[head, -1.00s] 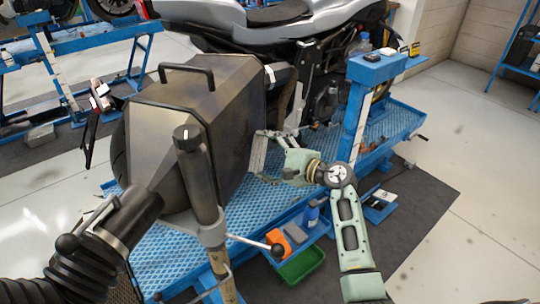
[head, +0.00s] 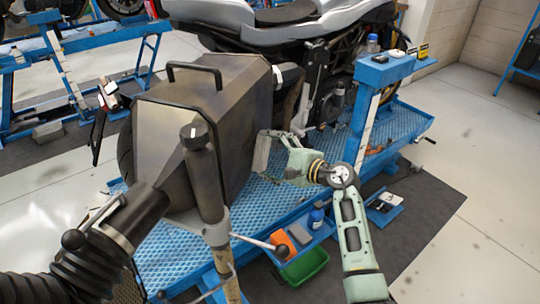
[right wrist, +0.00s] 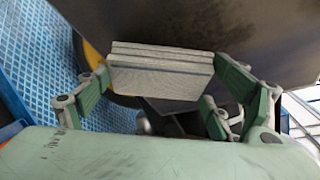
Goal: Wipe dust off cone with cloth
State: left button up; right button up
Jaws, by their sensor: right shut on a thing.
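The cone (head: 222,100) is a large dark grey metal hood at the middle left of the head view, with a brownish haze on its upper face. Its dark surface (right wrist: 240,25) also fills the top of the right wrist view. My right gripper (head: 272,148) is at the cone's right side, shut on a grey folded cloth (right wrist: 160,72). The cloth (head: 262,152) faces the cone's lower right side; I cannot tell whether they touch. My left gripper is not in view.
A black handle (head: 195,70) tops the cone, and a black hose (head: 75,265) joins its narrow end. A post with a lever (head: 205,175) stands in front. A motorcycle (head: 270,20) is behind on the blue lift (head: 170,245). A green bin (head: 305,267) sits below.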

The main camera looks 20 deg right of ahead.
jog(key=shift+w+a, duration=0.35)
jog(key=shift+a, duration=0.05)
jog(key=shift+r, duration=0.15)
